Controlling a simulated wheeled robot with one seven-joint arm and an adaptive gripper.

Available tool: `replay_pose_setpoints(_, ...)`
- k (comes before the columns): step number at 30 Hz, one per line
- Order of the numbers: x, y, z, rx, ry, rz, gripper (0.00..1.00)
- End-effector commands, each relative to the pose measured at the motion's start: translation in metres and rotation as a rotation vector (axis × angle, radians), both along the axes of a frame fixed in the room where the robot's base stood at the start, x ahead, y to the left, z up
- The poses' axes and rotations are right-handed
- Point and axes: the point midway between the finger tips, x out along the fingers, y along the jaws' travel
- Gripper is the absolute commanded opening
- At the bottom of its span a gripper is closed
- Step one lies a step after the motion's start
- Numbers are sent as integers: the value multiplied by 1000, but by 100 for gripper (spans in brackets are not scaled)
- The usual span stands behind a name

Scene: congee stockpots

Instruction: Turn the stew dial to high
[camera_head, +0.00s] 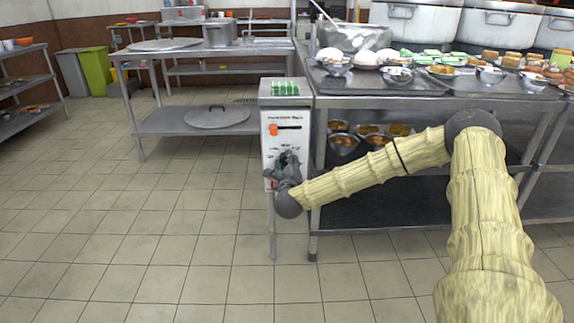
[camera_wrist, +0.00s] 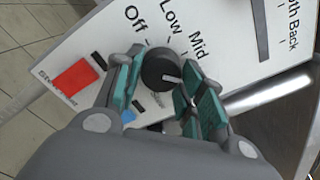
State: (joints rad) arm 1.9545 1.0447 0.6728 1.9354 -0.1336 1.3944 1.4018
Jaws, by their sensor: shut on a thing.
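The black stew dial (camera_wrist: 160,68) sits on a white control panel (camera_wrist: 78,48) with the words Off, Low and Mid printed around it. A light pointer mark on the dial's face points to the right and slightly down, past the line of Mid. No High label is readable; the fingers cover that side. My gripper (camera_wrist: 158,76) is shut on the dial, with one teal-padded finger at each side. In the head view my gripper (camera_head: 287,167) is against the front of the white control box (camera_head: 285,120) and hides the dial there.
A red-orange switch (camera_wrist: 75,76) is left of the dial in the wrist view. In the head view a steel table (camera_head: 385,84) with bowls and food stands right of the box. The tiled floor (camera_head: 180,230) to the left is clear.

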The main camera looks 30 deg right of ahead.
Motion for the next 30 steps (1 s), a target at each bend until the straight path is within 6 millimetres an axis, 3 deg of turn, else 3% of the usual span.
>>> replay_pose_setpoints(5,-2,-3,-4,1,5,-6,15)
replay_pose_setpoints(6,-2,-3,-4,0,6,-6,45)
replay_pose_setpoints(9,-1,-2,-3,0,4,-3,60)
replay_pose_setpoints(22,-5,4,-1,0,2,1,60)
replay_pose_setpoints(30,-41,25,-2,3,3,1,60)
